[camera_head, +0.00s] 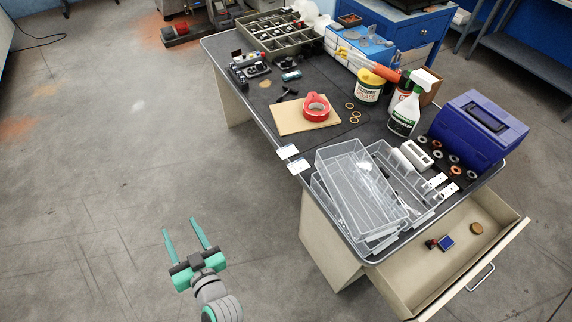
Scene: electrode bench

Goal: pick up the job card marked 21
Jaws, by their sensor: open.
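Two small white cards lie at the bench's near-left edge, an upper one (287,151) and a lower one (299,166). Both seem to stick out slightly past the edge. Their markings are too small to read, so I cannot tell which, if either, is marked 21. My gripper (180,225) is open and empty, with its two green fingers spread. It shows over the bare floor, to the left of and below the cards in the picture, apart from the bench.
Clear plastic trays (358,190) stand just right of the cards. A red tape roll (316,107) sits on a brown board (289,119) above them. An open drawer (405,275) juts out at lower right. The floor (110,190) left of the bench (238,75) is clear.

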